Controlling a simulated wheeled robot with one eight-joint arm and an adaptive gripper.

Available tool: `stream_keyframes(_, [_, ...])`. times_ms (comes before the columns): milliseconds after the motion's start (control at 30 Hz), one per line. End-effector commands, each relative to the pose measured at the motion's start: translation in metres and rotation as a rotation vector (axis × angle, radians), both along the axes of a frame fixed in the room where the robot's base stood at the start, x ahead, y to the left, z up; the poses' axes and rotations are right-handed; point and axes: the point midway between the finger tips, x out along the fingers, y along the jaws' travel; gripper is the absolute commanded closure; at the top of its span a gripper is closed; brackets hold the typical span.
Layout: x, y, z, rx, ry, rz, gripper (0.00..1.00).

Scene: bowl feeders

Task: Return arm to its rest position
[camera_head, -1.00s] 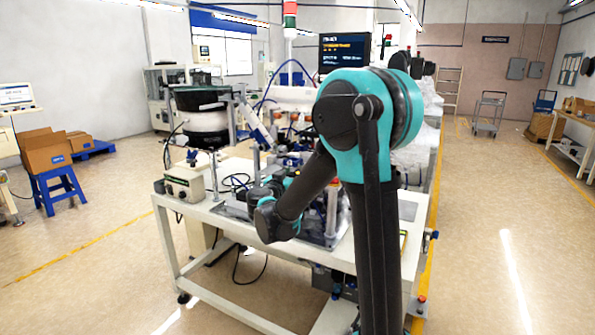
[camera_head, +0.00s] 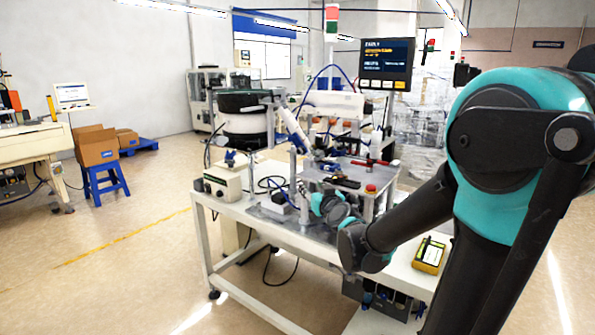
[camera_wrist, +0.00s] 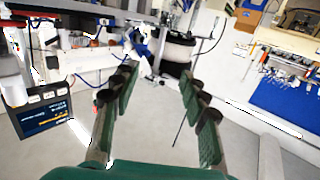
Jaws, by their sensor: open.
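In the wrist view my gripper (camera_wrist: 158,84) is open, with its two green-padded fingers spread and nothing between them. In the head view my dark and teal arm fills the right side, its elbow high and its forearm running down left to the wrist over the work table (camera_head: 262,222). The fingers are hard to make out there, among the dark parts around the fixture plate. The black and white bowl feeder (camera_head: 244,122) stands behind the wrist; it also shows beyond the fingers in the wrist view (camera_wrist: 177,52).
A control box (camera_head: 222,184) sits at the table's left end. A yellow handheld meter (camera_head: 429,256) lies near my forearm. A monitor (camera_head: 387,64) stands behind the table. Boxes on a blue stool (camera_head: 104,182) stand left. The floor between stool and table is clear.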

Motion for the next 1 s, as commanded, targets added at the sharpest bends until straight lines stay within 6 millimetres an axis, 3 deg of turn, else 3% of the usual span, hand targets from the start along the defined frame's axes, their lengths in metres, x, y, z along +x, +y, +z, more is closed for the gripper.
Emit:
stream_keyframes(167, [-0.068, -0.014, -0.080, -0.064, 0.310, 0.096, 0.56])
stream_keyframes(300, [-0.131, -0.045, -0.147, -0.108, 0.594, 0.066, 0.56])
stream_keyframes(500, [-0.217, -0.101, -0.215, -0.144, 0.934, -0.092, 0.56])
stream_keyframes(700, [-0.269, -0.135, -0.241, -0.157, 1.106, -0.225, 0.56])
stream_keyframes(1000, [-0.278, -0.141, -0.245, -0.159, 1.137, -0.252, 0.56])
